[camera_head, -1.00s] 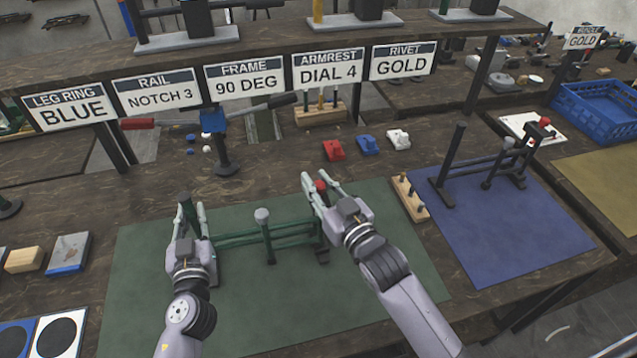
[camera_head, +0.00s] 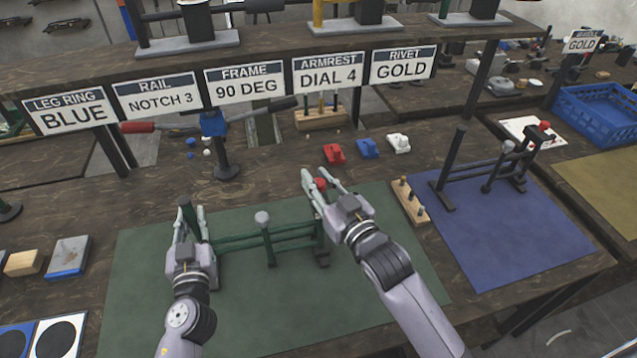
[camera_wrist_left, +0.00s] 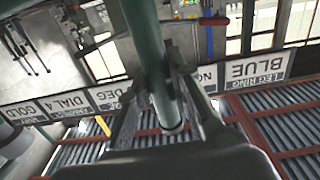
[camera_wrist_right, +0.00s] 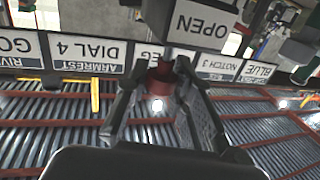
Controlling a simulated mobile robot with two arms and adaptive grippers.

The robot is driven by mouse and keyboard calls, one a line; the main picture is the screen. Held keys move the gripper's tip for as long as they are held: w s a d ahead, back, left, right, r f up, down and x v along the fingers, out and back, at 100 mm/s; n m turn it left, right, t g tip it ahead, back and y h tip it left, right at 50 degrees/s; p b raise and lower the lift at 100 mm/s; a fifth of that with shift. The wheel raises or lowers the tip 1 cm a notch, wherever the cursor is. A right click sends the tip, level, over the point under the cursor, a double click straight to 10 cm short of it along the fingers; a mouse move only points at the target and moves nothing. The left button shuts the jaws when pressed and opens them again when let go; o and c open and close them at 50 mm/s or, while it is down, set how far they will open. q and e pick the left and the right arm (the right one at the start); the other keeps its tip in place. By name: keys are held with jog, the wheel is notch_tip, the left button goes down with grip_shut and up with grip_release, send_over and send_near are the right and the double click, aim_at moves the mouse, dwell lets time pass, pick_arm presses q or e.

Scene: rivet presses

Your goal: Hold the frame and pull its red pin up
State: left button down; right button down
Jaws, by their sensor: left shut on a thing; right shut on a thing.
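The green frame (camera_head: 285,240) stands on the green mat (camera_head: 150,290), with two rails, a middle post with a grey cap and an upright at each end. My left gripper (camera_head: 188,222) is shut on the frame's left post, a green tube that shows between the fingers in the left wrist view (camera_wrist_left: 160,70). My right gripper (camera_head: 321,182) is shut on the red pin (camera_head: 320,185) at the top of the frame's right end. The red pin also shows between the fingertips in the right wrist view (camera_wrist_right: 160,82). The fingers hide part of the pin.
A second dark frame (camera_head: 480,165) stands on the blue mat (camera_head: 515,230) to the right. A wooden peg block (camera_head: 410,203) lies between the mats. Red, blue and white small parts (camera_head: 367,147) lie behind. A row of signs (camera_head: 244,83) hangs at the back.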

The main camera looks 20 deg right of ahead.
jog(key=c, duration=1.3)
grip_release()
jog(key=shift+c, duration=0.2)
jog(key=v, duration=1.2)
jog(key=shift+w, duration=0.1)
jog(key=shift+c, duration=0.5)
